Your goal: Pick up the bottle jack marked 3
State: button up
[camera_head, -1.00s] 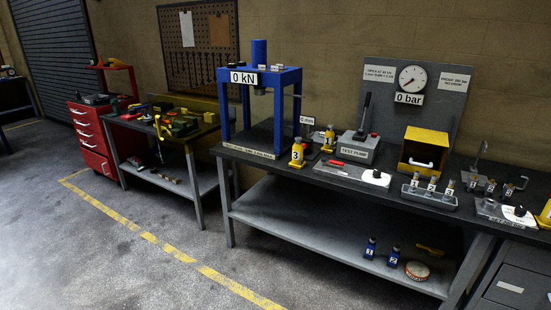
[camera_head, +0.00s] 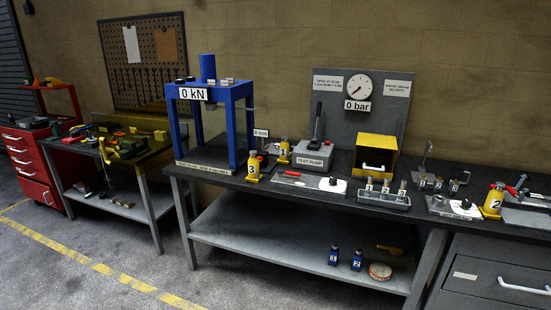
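Another yellow jack marked 2 (camera_head: 494,200) stands at the bench's right part. My gripper is not in view.
The blue press (camera_head: 211,110) stands left of jack 3. A test pump (camera_head: 314,155), yellow box (camera_head: 375,156) and gauge board (camera_head: 375,105) stand behind. Grey floor (camera_head: 100,285) in front is clear.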

aim_at(254, 177)
jog(key=i+l+z, duration=0.1)
jog(key=l, duration=0.3)
jog(key=i+l+z, duration=0.1)
jog(key=i+l, duration=0.15)
jog(key=i+l+z, duration=0.1)
jog(key=i+l, duration=0.15)
jog(key=l, duration=0.25)
jog(key=k+l+z, duration=0.2)
jog(key=l, duration=0.95)
jog(key=i+u, duration=0.1)
jog(key=u, duration=1.6)
jog(key=i+z, duration=0.1)
jog(key=i, duration=0.6)
jog(key=i+z, duration=0.1)
jog(key=i, duration=0.65)
jog(key=i+j+z, duration=0.15)
jog(key=i, duration=0.55)
jog(key=i+j+z, duration=0.1)
jog(key=i, duration=0.6)
